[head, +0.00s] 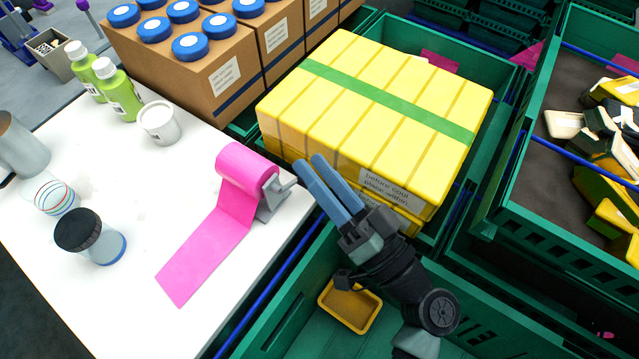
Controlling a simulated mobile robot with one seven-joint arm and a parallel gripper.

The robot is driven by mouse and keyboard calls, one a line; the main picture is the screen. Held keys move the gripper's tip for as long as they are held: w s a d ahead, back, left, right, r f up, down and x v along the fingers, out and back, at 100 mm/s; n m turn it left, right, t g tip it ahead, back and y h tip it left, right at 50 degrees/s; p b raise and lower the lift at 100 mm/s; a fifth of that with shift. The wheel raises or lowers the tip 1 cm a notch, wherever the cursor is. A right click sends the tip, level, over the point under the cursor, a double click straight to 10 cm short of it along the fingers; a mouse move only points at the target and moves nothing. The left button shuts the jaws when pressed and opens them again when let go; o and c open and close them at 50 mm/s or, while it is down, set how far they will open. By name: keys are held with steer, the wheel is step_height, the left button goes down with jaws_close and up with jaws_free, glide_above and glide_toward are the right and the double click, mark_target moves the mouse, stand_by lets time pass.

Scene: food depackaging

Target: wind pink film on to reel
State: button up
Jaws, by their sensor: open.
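In the head view, a reel of pink film (247,166) sits on a grey holder (272,207) near the right edge of the white table. A long strip of pink film (205,255) hangs off the reel and lies flat across the table toward the front left. A small crank handle (286,187) sticks out on the reel's right side. My gripper (309,168) has two blue fingers, lying close to each other in this view, just right of the crank. The jaws are open and hold nothing. I cannot tell whether a fingertip touches the crank.
Yellow packs with a green band (400,95) stand close behind my gripper. A green crate (265,330) with a small yellow tray (349,308) lies below my arm. Green bottles (118,92), a white tub (159,123) and a dark-lidded jar (90,238) stand on the table. Its middle is clear.

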step_height(320, 180, up, 4)
steer(key=shift+r, duration=0.15)
stand_by(0.3)
steer(key=s+d+f+n+p, duration=0.4)
steer(key=f+n, duration=0.3)
steer(key=n, duration=1.1)
steer(key=s+d+f+n+p, duration=0.1)
steer(key=s+d+f+n, duration=0.35)
steer(key=n, duration=1.35)
steer(key=a+f+p+x, duration=0.1)
steer(key=f+p+x, duration=0.1)
steer(key=x, duration=1)
steer(key=shift+s+a, duration=0.2)
jaws_close()
